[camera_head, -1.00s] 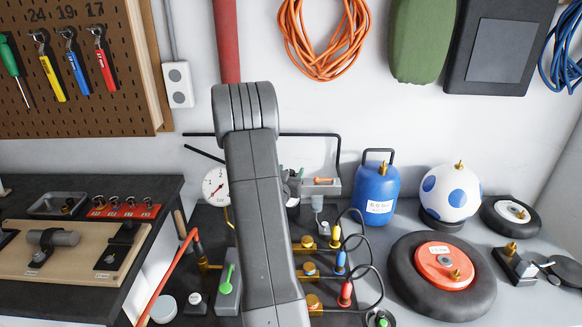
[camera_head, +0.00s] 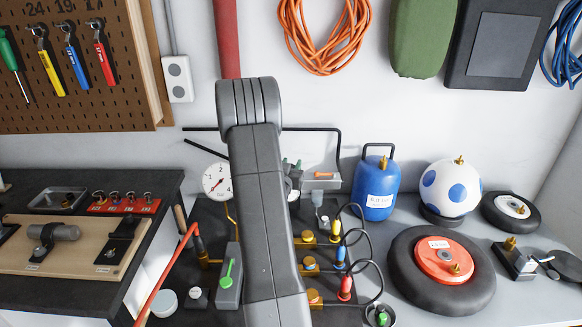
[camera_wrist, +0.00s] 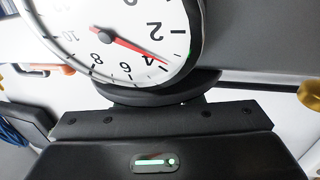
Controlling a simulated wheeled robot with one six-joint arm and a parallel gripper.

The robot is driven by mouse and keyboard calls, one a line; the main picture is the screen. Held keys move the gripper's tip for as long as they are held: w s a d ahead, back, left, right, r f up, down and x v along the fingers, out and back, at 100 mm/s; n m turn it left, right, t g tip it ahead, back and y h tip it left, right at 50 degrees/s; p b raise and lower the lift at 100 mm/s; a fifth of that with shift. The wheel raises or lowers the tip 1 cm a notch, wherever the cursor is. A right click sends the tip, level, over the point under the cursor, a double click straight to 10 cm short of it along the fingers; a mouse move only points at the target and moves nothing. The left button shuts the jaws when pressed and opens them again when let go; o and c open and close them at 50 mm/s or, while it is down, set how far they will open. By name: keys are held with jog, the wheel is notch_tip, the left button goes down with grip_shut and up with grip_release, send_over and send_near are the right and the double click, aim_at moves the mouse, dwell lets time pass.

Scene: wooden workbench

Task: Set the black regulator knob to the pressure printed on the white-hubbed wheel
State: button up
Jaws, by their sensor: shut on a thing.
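The white-hubbed wheel (camera_head: 513,208) lies at the far right of the bench in the head view; its print is too small to read. In the wrist view, a white pressure gauge (camera_wrist: 122,45) appears upside down, its red needle pointing to the lower right near the 4. Just below the dial is a dark round part (camera_wrist: 160,93), apparently the black regulator knob, mostly hidden. My gripper (camera_wrist: 162,118) is shut on it, right beside the gauge. In the head view my own arm hides the gripper and knob.
A red lever (camera_head: 165,275) slants at the left.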

jog(key=shift+f+n+y+b, duration=0.3)
jog(key=shift+y+b, duration=0.1)
jog(key=shift+b, duration=0.55)
jog(key=y+b, duration=0.1)
jog(key=b, duration=0.2)
jog(key=shift+f+n, duration=0.1)
jog(key=shift+n, duration=0.3)
jog(key=y+b, duration=0.1)
jog(key=b, duration=0.1)
jog(key=n+y+b, duration=0.1)
jog(key=b, duration=0.1)
jog(key=shift+a+n+t+y+b, duration=0.15)
jog(key=shift+n+t+y+b, duration=0.15)
jog(key=shift+y+b, duration=0.1)
jog(key=n+y+b, duration=0.2)
jog(key=y+b, duration=0.1)
jog(key=b, duration=0.1)
jog(key=shift+a+b, duration=0.15)
jog(key=shift+b, duration=0.2)
jog(key=shift+r+y, duration=0.2)
jog(key=shift+y, duration=0.2)
jog(key=shift+a+r+n+y+b, duration=0.2)
jog(key=shift+n+y+b, duration=0.15)
jog(key=shift+b, duration=0.2)
jog(key=o, duration=1)
jog(key=shift+c, duration=0.2)
jog(key=shift+s+d, duration=0.1)
jog(key=shift+s, duration=0.05)
